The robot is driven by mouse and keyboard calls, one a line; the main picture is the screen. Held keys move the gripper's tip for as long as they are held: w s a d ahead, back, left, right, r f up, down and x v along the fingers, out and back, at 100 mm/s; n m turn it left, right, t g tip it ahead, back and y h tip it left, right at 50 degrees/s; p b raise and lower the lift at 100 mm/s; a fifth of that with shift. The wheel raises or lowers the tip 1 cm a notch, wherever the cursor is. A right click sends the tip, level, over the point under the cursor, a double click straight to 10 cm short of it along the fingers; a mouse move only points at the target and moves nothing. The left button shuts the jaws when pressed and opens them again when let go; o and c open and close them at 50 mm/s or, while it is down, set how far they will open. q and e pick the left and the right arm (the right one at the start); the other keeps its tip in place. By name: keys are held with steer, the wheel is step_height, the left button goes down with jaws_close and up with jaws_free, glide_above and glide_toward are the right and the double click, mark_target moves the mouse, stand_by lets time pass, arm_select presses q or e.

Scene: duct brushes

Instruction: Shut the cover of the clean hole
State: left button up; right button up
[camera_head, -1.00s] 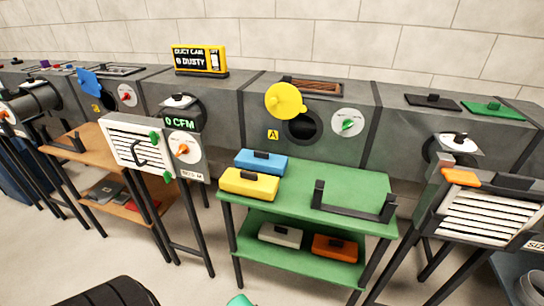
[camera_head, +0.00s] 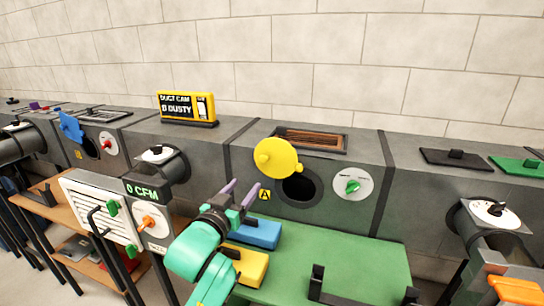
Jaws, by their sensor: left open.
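The yellow round cover (camera_head: 277,158) is swung up and to the left of the dark round hole (camera_head: 299,189) in the grey duct. The hole is uncovered, with a yellow "A" label (camera_head: 265,194) at its left. My left gripper (camera_head: 239,192) is open and empty, its two purple fingers pointing up toward the duct face. It is left of the hole and below the cover, apart from the cover in the picture. A blue round cover (camera_head: 70,127) stands swung aside from another hole (camera_head: 90,148) at the far left.
A green table (camera_head: 330,262) stands below the hole, with a blue block (camera_head: 255,233), a yellow block (camera_head: 247,265) and a black bracket (camera_head: 350,298). A dial with a green knob (camera_head: 353,185) is right of the hole. A white louvred panel (camera_head: 98,208) stands left.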

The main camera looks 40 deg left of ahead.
arm_select(q)
glide_toward(263, 159)
steer(key=x, duration=0.8)
steer(key=shift+w+r, duration=0.1)
steer(key=shift+w, duration=0.1)
steer(key=shift+w+a, duration=0.2)
steer(key=shift+w, duration=0.1)
steer(key=shift+c, duration=0.5)
jaws_close()
arm_select(e)
steer(key=shift+s+f, duration=0.15)
steer(key=shift+s, duration=0.65)
